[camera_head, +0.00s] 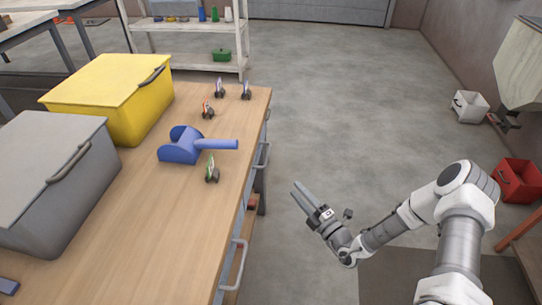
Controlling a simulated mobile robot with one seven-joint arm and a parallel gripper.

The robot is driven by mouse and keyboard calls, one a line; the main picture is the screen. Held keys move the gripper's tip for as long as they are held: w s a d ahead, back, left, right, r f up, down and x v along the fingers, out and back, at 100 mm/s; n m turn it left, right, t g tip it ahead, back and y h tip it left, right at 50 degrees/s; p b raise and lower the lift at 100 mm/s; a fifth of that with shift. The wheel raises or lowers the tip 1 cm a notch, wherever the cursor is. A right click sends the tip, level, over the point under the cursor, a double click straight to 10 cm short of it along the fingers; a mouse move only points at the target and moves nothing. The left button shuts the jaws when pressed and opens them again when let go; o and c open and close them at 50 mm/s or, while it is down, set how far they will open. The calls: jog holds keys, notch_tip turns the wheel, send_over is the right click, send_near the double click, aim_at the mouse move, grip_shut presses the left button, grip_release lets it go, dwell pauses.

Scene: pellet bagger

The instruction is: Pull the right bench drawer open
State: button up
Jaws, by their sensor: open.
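The wooden workbench (140,235) fills the left side, and its drawer side faces right, toward my arm. Two pale bar handles show on that side: a farther handle (263,156) and a nearer handle (240,264). The drawer fronts are seen at a steep angle and mostly hidden under the bench top; I see no drawer clearly standing out. Which handle belongs to the right drawer is not marked. My gripper (297,190) is open and empty, over the floor to the right of the bench, between the two handles in picture height and apart from both.
On the bench stand a yellow bin (110,95), a grey bin (50,185), a blue scoop (183,147) and several small clips. A white shelf (190,65) stands behind. The middle floor is clear.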

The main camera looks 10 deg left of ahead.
aim_at(267, 155)
jog(key=b+x, duration=0.3)
jog(key=x, duration=1.4)
jog(key=shift+r+b, duration=0.15)
jog(key=shift+b, duration=0.15)
grip_shut()
jog(key=shift+s, duration=0.1)
dwell(0.4)
